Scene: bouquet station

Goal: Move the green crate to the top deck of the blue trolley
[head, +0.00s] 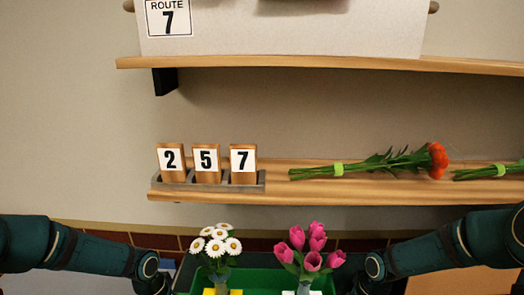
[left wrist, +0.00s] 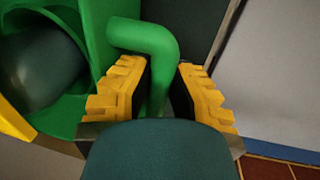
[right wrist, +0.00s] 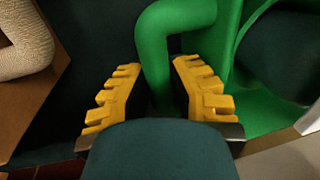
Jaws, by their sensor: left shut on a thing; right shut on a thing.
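The green crate (head: 262,280) shows at the bottom of the head view, cut off by the frame edge. White daisies (head: 216,248) and pink tulips (head: 312,250) stand upright in it, in small pots only partly in view. My left gripper (left wrist: 160,72) is shut around one green handle (left wrist: 145,38) of the crate. My right gripper (right wrist: 156,70) is shut around the other green handle (right wrist: 176,18). In the head view my arms reach in from both sides and the fingers are not seen.
A wall shelf (head: 400,188) holds number blocks (head: 206,162) and bunches of red-orange flowers (head: 438,160). A higher shelf (head: 300,62) has a Route 7 sign (head: 168,17). A pale textured handle (right wrist: 25,42) lies left of my right gripper.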

